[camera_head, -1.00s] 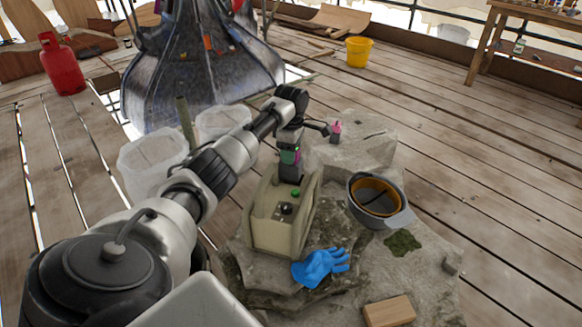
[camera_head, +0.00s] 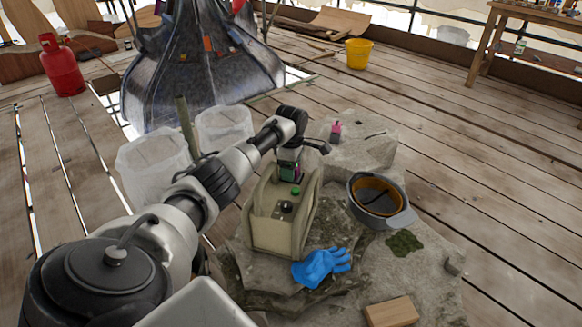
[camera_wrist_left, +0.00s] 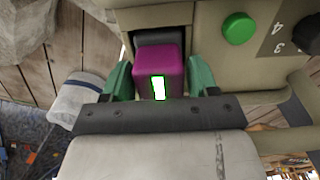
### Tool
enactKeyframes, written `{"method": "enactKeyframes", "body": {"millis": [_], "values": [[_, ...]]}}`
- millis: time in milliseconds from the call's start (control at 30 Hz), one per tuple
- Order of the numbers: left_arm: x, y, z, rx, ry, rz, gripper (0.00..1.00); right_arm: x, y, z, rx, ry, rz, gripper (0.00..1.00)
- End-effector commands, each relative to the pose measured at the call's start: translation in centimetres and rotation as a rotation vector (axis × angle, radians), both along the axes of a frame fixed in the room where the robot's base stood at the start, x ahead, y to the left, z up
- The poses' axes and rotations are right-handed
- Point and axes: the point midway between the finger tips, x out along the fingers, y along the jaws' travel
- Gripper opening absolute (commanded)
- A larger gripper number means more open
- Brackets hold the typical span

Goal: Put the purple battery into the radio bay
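The purple battery (camera_wrist_left: 160,72), with a green-edged white mark on its end, is between the green fingers of my left gripper (camera_wrist_left: 160,85) in the left wrist view. My right gripper is not in view.
A green button (camera_wrist_left: 238,28) is beside the bay. A small pink object (camera_head: 336,131) stands on the stone block behind. A grey helmet (camera_head: 399,217), a blue glove (camera_head: 320,267) and a wooden block (camera_head: 391,312) lie around the radio. White tubs (camera_head: 152,165) stand left.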

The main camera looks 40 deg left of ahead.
Motion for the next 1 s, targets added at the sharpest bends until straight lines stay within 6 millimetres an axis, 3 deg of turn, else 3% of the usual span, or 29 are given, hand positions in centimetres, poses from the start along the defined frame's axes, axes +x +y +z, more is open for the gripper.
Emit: {"method": "enactKeyframes", "body": {"millis": [100,367,467,633,1000], "values": [[0.0,0.0,0.0,0.0,0.0,0.0,0.72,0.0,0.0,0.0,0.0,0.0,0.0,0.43],[0.0,0.0,0.1,0.0,-0.001,0.0,0.72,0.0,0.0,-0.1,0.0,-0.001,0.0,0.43],[0.1,0.0,1.1,0.0,-0.002,0.0,0.72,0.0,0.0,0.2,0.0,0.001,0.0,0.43],[0.1,0.0,4.4,0.0,-0.004,-0.002,0.72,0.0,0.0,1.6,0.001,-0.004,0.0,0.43],[0.1,0.0,11.0,-0.001,-0.003,0.001,0.72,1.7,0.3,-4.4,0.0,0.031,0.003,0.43]]}}
